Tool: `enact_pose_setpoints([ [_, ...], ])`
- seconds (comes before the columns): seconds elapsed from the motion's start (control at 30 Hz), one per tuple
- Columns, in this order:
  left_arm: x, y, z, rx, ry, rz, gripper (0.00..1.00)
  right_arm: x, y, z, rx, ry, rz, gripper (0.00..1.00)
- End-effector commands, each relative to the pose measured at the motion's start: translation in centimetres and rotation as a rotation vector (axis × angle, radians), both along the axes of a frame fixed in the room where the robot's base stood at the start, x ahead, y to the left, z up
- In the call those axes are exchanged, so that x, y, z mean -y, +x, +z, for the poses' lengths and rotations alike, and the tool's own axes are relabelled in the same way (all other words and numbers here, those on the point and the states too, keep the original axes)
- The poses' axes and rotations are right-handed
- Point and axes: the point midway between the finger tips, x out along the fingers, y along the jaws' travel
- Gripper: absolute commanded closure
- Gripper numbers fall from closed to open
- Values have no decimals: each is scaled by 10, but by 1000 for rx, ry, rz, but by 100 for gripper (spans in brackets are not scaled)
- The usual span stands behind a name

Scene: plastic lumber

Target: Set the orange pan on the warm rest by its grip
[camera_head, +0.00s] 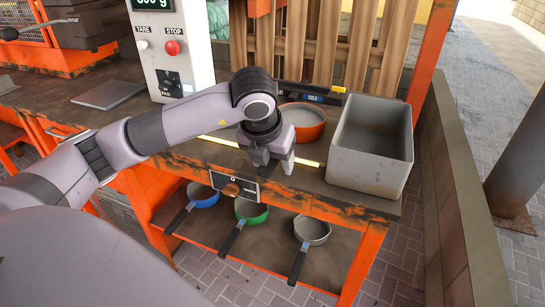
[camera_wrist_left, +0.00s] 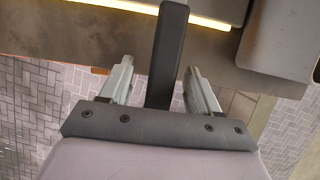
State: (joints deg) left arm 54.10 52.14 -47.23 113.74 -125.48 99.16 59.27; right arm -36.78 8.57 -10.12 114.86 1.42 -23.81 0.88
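The orange pan (camera_head: 303,132) sits on the workbench at its right part, left of the grey bin. My left gripper (camera_head: 271,163) is at the near side of the pan, by the bench's front edge, and hides the pan's grip in the head view. In the left wrist view, a dark straight bar that looks like the grip (camera_wrist_left: 168,55) runs between the spread fingers of my left gripper (camera_wrist_left: 158,82), with gaps on both sides. I cannot tell for sure which surface is the warm rest. My right gripper is not in view.
A grey bin (camera_head: 372,162) stands right of the pan. A glowing yellow strip (camera_head: 303,161) runs along the bench. Blue (camera_head: 203,195), green (camera_head: 251,212) and grey (camera_head: 312,230) pans lie on the lower shelf. A control box (camera_head: 168,28) stands behind my arm.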

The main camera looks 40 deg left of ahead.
Motion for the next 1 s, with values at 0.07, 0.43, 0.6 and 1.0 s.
enact_pose_setpoints([
  [0.07,0,0,1,3,0,0,38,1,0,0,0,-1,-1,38],
  [0.43,3,-10,28,6,-1,-2,38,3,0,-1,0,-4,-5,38],
  [0.6,5,-20,53,4,-1,-1,38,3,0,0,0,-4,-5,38],
  [1.0,7,-26,67,2,0,0,38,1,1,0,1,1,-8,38],
])
